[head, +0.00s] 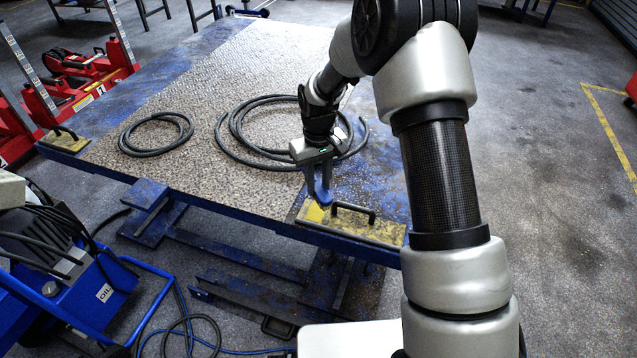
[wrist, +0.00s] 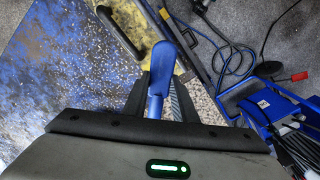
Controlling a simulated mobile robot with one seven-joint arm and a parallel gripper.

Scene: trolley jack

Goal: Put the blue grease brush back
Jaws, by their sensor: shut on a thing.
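The blue grease brush (wrist: 161,62) is held between the two dark fingers of my gripper (wrist: 160,92) in the wrist view. Its rounded blue end points away from the palm, and the part near the palm is partly hidden by the fingers. In the head view my gripper (head: 318,172) points down over the near right part of the lift platform (head: 225,90), and the blue brush (head: 321,191) shows small below it. It appears beside the yellow corner plate (head: 375,228); I cannot tell whether it touches the surface.
A black handle (head: 353,210) stands on the yellow plate. Black hose coils (head: 155,150) lie on the platform, one (head: 232,142) beside my arm. A blue oil unit (head: 95,290) with cables stands at the lower left. Red jacks (head: 95,70) stand on the left.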

